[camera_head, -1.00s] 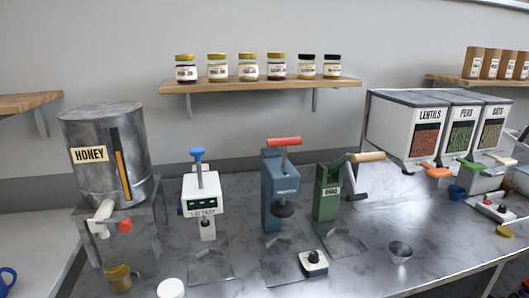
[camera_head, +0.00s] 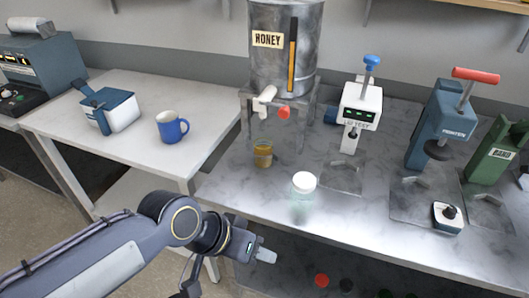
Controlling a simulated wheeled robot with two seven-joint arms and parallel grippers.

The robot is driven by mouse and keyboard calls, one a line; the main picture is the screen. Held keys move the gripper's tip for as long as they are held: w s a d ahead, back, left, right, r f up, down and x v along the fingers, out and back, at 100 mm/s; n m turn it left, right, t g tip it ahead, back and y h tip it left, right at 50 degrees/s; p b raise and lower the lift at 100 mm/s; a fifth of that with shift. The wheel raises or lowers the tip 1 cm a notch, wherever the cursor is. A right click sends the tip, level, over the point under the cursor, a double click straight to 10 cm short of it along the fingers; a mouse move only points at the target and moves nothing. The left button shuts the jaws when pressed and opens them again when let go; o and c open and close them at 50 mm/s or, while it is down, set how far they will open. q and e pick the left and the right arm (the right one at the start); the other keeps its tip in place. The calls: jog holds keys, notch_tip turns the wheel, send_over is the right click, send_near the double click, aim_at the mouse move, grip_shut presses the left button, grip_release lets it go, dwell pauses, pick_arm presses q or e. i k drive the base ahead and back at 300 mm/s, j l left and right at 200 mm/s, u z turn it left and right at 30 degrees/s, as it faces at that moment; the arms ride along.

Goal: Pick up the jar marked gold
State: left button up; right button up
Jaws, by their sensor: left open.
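A small glass jar with amber contents (camera_head: 263,156) stands on the marble counter below the honey tap. A clear glass jar with a white lid (camera_head: 302,205) stands nearer the counter's front edge, to its right. No gold marking can be read on either jar. My left gripper (camera_head: 264,255) is at the counter's front edge, below and left of the white-lidded jar. It is open, empty and apart from both jars. My right gripper is out of view.
The metal honey tank (camera_head: 272,70) with its tap (camera_head: 267,98) stands behind the amber jar. A lid tester (camera_head: 359,112) and a blue press (camera_head: 437,125) stand to the right. A blue mug (camera_head: 172,127) is on the white table (camera_head: 120,155) at left.

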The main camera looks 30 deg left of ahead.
aim_at(263, 148)
jog(key=j+u, duration=0.4)
jog(key=j, duration=0.15)
jog(key=i+j+u, duration=0.1)
jog(key=j+u, duration=0.35)
jog(key=j, duration=0.15)
